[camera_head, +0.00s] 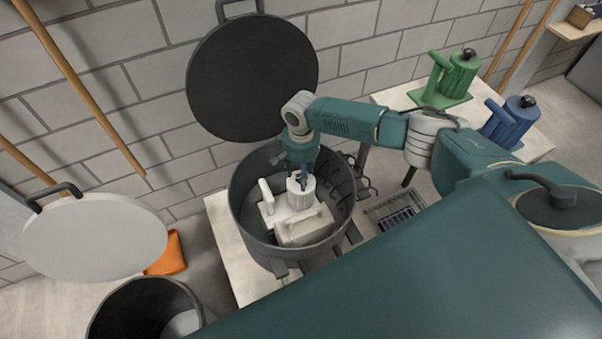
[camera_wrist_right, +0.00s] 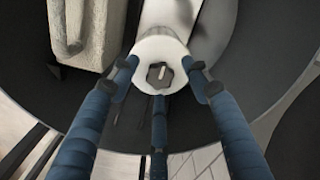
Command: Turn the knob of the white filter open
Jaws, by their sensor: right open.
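The white filter (camera_head: 301,197) stands inside a dark round pot (camera_head: 240,205). It has an upright cylinder and a slanted tube at its left. In the wrist view, the filter (camera_wrist_right: 150,49) has a small dark knob (camera_wrist_right: 157,76) with a pale mark on its round end face. My right gripper (camera_head: 302,174) reaches down over the filter from above. In the wrist view, my right gripper (camera_wrist_right: 160,82) is open, with three blue fingers spread around the knob end. Fingertip contact with the filter cannot be told. My left gripper is not in view.
A pale block with a handle (camera_head: 306,231) sits beside the filter in the pot. The pot's dark lid (camera_head: 252,75) stands raised behind. Green (camera_head: 450,78) and blue (camera_head: 509,124) filters stand on a table at right. A black bin (camera_head: 140,300) is at lower left.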

